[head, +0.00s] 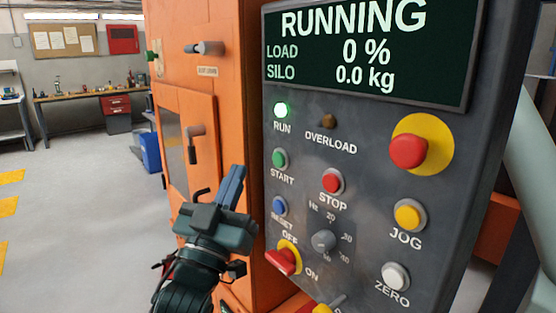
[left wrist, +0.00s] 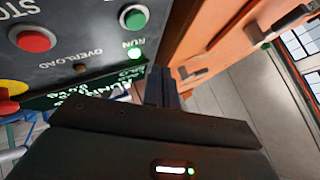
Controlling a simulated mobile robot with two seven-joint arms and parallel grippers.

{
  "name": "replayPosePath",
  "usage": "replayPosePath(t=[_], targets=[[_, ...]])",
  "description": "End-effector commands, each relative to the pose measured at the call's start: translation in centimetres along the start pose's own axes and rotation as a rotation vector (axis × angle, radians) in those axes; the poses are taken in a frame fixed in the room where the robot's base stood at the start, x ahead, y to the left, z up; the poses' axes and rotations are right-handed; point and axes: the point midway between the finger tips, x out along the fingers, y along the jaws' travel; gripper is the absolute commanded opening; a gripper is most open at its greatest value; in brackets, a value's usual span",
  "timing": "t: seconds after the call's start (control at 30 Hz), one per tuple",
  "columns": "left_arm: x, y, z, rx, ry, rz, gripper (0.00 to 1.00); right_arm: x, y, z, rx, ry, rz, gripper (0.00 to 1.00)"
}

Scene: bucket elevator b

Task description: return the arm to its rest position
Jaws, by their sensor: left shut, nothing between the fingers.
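My left gripper (head: 231,184) is shut and empty in the head view, in front of the orange cabinet and just left of the control panel (head: 375,165). Its fingers point up and it appears apart from the panel. In the left wrist view the shut fingers (left wrist: 162,85) show between the panel and the orange housing. The display (head: 365,50) reads RUNNING, load 0 %, silo 0.0 kg. The green RUN lamp (head: 282,110) is lit; the OVERLOAD lamp (head: 328,121) is dark. My right gripper is in neither view.
The orange cabinet (head: 185,90) with handles stands behind my left gripper. The panel carries a green START button (head: 279,159), a red STOP button (head: 333,181) and a red emergency button (head: 408,151). A blue bin (head: 150,152) and workbench (head: 70,96) stand farther back. Floor at left is clear.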

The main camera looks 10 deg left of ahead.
Motion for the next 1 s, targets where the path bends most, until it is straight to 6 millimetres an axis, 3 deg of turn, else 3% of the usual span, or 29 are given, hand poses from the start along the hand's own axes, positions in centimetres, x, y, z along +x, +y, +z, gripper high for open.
replayPosePath(t=[0.13, 0.27, 0.4, 0.6, 0.8, 0.9, 1.0], targets=[[-1.2, -0.2, 2.0, 0.002, -0.059, -0.006, 0.00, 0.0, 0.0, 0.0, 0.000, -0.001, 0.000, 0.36], [-4.6, -0.5, 6.8, 0.003, -0.207, -0.017, 0.00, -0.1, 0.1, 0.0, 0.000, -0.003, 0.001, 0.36], [-10.6, -0.7, 12.9, 0.004, -0.420, -0.025, 0.00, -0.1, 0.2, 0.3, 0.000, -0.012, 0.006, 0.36], [-20.8, -0.4, 19.4, 0.000, -0.716, -0.020, 0.00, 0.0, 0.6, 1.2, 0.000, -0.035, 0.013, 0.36], [-31.8, 0.5, 23.0, -0.010, -0.993, 0.003, 0.00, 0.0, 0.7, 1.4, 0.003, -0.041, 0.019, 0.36], [-36.3, 1.0, 23.7, -0.017, -1.098, 0.016, 0.00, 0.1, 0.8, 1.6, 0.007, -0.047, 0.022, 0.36], [-39.4, 1.4, 24.0, -0.022, -1.172, 0.026, 0.00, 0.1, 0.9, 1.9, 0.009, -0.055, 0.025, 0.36]])
